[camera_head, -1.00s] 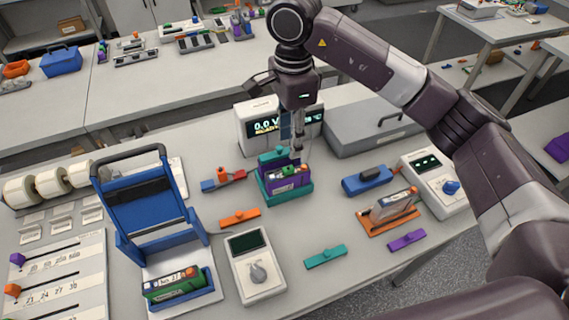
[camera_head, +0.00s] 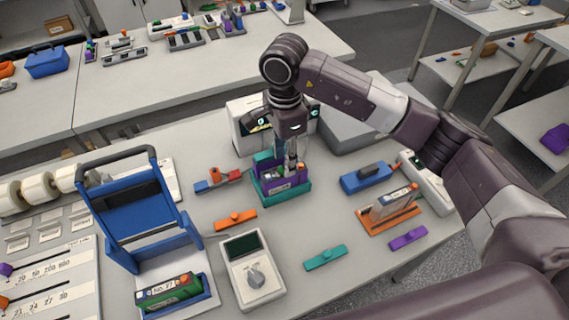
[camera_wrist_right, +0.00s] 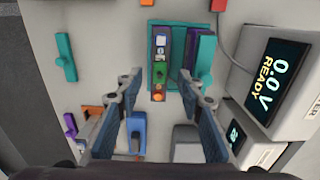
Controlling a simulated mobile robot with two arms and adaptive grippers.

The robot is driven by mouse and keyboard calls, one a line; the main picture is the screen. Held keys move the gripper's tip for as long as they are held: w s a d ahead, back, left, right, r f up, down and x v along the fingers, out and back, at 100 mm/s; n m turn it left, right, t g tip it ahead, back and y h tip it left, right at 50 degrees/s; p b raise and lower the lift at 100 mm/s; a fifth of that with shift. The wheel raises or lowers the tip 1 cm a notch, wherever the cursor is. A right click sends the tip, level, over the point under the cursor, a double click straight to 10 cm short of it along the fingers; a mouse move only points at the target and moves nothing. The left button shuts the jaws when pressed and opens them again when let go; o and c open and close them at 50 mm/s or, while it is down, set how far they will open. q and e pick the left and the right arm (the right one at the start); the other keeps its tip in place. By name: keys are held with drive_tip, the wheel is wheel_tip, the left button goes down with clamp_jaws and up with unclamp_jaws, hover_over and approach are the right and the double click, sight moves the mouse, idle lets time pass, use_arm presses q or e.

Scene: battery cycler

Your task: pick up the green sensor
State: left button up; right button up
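A teal-green cradle (camera_head: 295,198) with a purple insert stands mid-bench, holding an upright block (camera_wrist_right: 160,62) with green and orange knobs on top. A flat teal-green bar with a knob (camera_head: 325,257) lies nearer the front; it also shows in the wrist view (camera_wrist_right: 66,57). I cannot tell which green piece is the sensor. My right gripper (camera_head: 292,158) is just above the cradle. In the right wrist view its two fingers (camera_wrist_right: 160,85) are spread apart with nothing held between them, and the block lies beyond their tips. My left gripper is not in view.
A meter reading "0.0 V READY" (camera_wrist_right: 277,80) stands close behind the cradle. A blue folding stand (camera_head: 150,205) is at left, a white dial meter (camera_head: 254,275) in front. Orange bar (camera_head: 236,220), blue box (camera_head: 366,178) and purple bar (camera_head: 408,238) lie around.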

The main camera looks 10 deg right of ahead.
drive_tip(key=shift+s+f, duration=0.1)
drive_tip(key=shift+f, duration=1)
drive_tip(key=c, duration=0.9)
clamp_jaws()
drive_tip(key=shift+r, duration=0.15)
